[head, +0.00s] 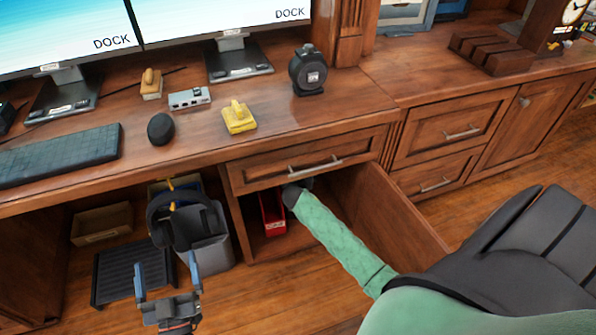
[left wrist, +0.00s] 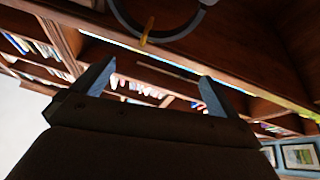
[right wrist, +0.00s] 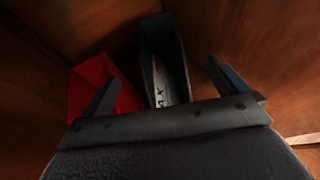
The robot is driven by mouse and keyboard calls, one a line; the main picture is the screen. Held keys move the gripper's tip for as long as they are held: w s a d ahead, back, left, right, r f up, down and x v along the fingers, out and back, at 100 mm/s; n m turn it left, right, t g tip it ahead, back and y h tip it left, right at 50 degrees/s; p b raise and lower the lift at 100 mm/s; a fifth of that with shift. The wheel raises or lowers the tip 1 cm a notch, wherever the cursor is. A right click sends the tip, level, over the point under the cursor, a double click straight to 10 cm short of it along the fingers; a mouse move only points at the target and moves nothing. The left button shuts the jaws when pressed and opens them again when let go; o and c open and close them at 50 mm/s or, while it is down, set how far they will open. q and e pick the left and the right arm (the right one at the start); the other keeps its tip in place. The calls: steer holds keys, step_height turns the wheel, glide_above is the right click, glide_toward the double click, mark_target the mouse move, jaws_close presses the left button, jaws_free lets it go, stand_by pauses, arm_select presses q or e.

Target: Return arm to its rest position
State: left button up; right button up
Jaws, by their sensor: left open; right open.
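My left gripper (head: 167,262) is open and empty at the lower left of the head view, in front of the under-desk space. Its two fingers stand apart in the left wrist view (left wrist: 155,85), with nothing between them. My right arm, in a green sleeve (head: 335,235), reaches into the open cabinet under the desk drawer. Its gripper is mostly hidden there in the head view. In the right wrist view the right gripper (right wrist: 160,80) is open. A dark grey upright box or file (right wrist: 165,65) stands beyond and between its fingers; I see no clear contact.
A red holder (head: 271,212) stands inside the cabinet; its open door (head: 385,215) is beside my right arm. Black headphones (head: 158,215) hang from a yellow hook near my left gripper. A grey bin (head: 208,250) and black rack (head: 125,270) are below. A dark chair (head: 530,245) is at right.

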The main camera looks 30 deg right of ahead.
arm_select(q)
steer(key=shift+f, duration=0.35)
arm_select(e)
steer(key=shift+s+a, duration=0.1)
steer(key=shift+s, duration=0.05)
